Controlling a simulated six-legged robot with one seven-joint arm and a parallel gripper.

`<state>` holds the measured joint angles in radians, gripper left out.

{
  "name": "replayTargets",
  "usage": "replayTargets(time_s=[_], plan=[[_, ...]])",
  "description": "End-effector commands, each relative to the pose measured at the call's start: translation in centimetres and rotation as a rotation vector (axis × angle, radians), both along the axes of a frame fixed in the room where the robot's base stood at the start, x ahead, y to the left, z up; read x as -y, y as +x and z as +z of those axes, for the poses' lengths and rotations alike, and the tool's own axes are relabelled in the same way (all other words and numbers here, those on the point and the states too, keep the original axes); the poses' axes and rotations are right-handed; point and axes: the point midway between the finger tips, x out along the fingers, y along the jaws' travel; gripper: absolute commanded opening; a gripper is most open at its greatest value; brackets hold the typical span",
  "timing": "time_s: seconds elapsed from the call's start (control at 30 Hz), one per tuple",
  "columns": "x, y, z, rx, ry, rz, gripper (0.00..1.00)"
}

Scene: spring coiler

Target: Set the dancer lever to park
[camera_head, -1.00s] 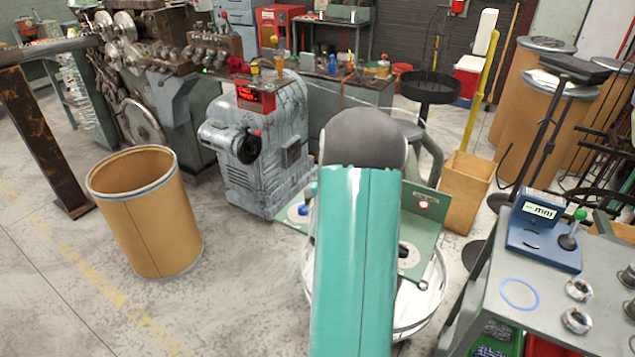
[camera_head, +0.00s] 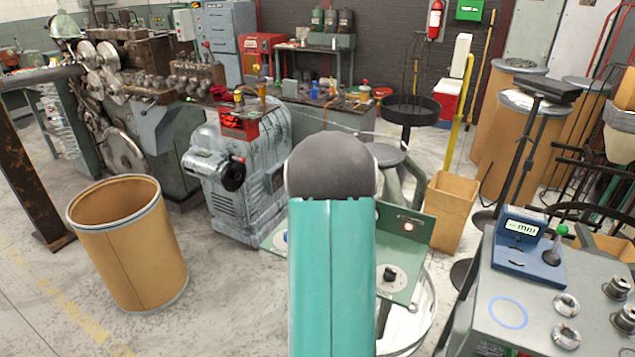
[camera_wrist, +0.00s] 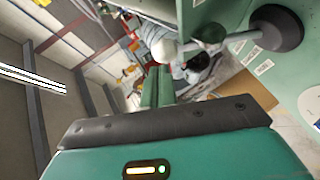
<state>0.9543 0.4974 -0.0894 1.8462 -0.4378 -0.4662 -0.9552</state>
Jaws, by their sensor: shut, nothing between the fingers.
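A green sheet-metal stand (camera_head: 415,255) shows behind my arm in the head view, with a dark round dial or hub on its flat part. My gripper (camera_wrist: 158,70) shows as two narrow green fingers, shut and empty. In the head view my arm hides the gripper and much of the stand.
A cardboard drum (camera_head: 128,250) stands left on the floor. A grey machine with a red display (camera_head: 238,124) stands behind the stand. A grey bench (camera_head: 485,325) with a blue gauge (camera_head: 528,248) is at right. A cardboard box (camera_head: 445,212) stands behind the stand. Floor between drum and stand is clear.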

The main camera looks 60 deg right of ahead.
Motion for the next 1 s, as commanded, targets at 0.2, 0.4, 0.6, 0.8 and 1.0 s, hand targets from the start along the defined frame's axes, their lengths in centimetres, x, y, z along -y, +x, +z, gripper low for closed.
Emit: replayTargets(time_s=[0.2,0.4,0.6,0.8,1.0], plan=[[0.6,0.2,-0.1,0.002,0.0,0.0,0.0],[0.8,0.1,-0.1,0.002,-0.002,0.0,0.0],[0.8,0.1,-0.1,0.002,-0.002,-0.001,0.0],[0.8,0.2,0.1,0.002,-0.002,-0.001,0.0],[0.4,0.9,0.9,0.003,-0.004,0.002,0.0]])
